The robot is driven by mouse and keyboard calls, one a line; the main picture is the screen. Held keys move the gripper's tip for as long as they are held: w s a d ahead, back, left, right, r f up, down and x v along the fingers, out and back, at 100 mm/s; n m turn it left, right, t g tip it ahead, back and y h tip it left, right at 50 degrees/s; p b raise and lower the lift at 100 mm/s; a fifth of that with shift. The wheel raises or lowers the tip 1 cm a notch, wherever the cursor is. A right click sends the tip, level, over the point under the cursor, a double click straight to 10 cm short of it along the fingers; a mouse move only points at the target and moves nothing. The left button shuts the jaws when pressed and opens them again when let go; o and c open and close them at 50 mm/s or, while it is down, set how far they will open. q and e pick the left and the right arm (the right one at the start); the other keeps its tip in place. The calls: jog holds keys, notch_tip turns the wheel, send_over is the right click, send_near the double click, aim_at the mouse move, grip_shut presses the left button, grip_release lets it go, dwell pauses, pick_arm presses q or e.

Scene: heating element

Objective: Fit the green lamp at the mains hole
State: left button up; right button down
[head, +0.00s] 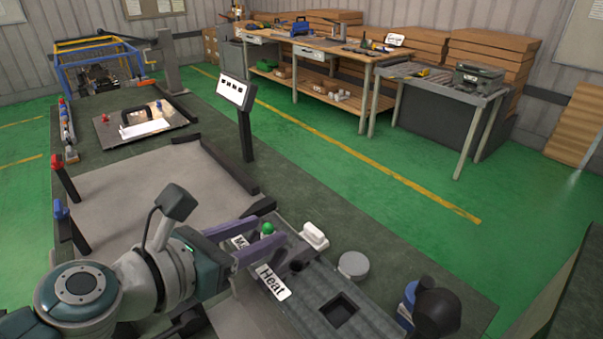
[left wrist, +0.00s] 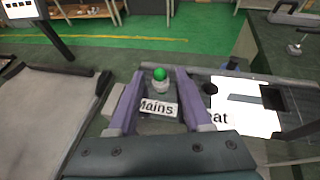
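The green lamp (head: 268,229) has a round green top, and its pale base shows in the left wrist view (left wrist: 160,86). It stands upright on the grey panel just beyond the white Mains label (left wrist: 158,108). My left gripper (head: 275,243) is open, with its two purple fingers on either side of the lamp and a gap to each. The Mains hole itself is not visible, so I cannot tell whether the lamp sits in it. The Heat label (head: 273,282) lies to the right, near a dark round hole (head: 296,265). My right gripper is not in view.
A white block (head: 313,235) and a grey round disc (head: 353,265) stand beside the panel. The panel has a square opening (head: 338,310). A blue and black object (head: 434,310) is at the lower right. A white display on a post (head: 236,93) stands farther back.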

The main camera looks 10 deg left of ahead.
pick_arm(q)
jog(key=shift+o, duration=0.2)
jog(key=p+v, duration=0.1)
jog(key=v, duration=0.9)
jog(key=shift+p, duration=0.3)
